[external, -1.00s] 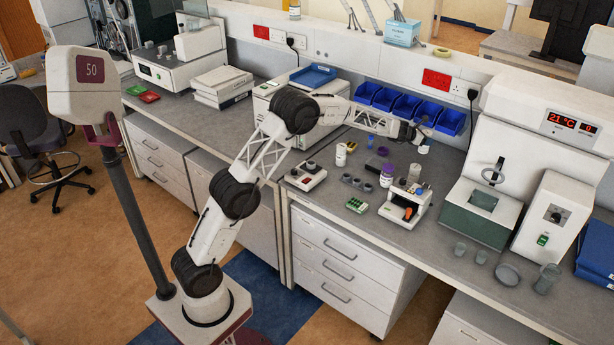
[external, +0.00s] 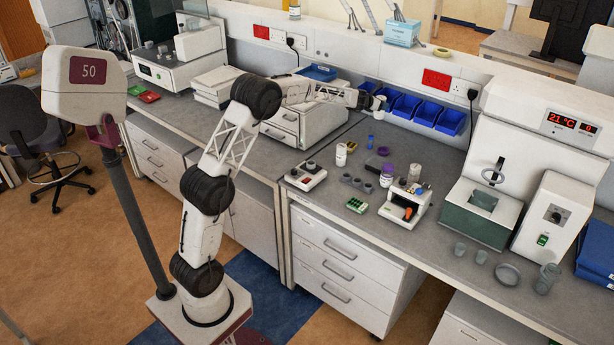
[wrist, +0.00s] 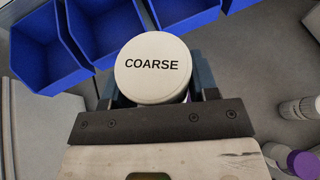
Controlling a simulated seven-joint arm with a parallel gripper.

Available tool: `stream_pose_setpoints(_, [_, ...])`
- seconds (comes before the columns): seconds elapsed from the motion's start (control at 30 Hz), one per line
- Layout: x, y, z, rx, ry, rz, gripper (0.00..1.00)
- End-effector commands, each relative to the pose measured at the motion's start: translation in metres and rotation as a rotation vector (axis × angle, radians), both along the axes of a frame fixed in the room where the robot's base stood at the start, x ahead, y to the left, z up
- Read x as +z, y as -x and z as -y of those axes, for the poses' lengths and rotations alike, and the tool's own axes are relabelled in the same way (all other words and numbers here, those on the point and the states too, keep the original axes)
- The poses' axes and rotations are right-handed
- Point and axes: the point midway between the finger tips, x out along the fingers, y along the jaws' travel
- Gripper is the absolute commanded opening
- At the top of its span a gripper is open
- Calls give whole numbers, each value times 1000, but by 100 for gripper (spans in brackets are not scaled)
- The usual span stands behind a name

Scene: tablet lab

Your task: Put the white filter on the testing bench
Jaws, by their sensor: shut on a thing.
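The white filter is a round white piece marked COARSE (wrist: 153,68) in the wrist view. My gripper (external: 374,102) is shut on it, with a dark finger on each side. In the external view the white filter (external: 381,105) shows small at the gripper's end, held in front of the left end of the blue bins. The long grey bench top (external: 345,215) runs below and to the right. No label shows which part is the testing bench.
Blue bins (external: 427,109) line the back wall. A white bottle (external: 341,154), a purple-capped bottle (external: 387,174), a small white device (external: 406,205) and several small items crowd the middle bench. A large machine with a temperature display (external: 573,120) stands at right. A boxy white unit (external: 330,120) is at left.

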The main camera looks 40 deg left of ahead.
Motion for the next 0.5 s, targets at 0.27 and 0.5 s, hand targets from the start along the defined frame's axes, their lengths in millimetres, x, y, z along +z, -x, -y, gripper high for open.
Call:
stream_pose_setpoints(0.27, [34,24,-94,117,0,2,28])
stream_pose_setpoints(0.5, [60,56,-177,228,-1,1,28])
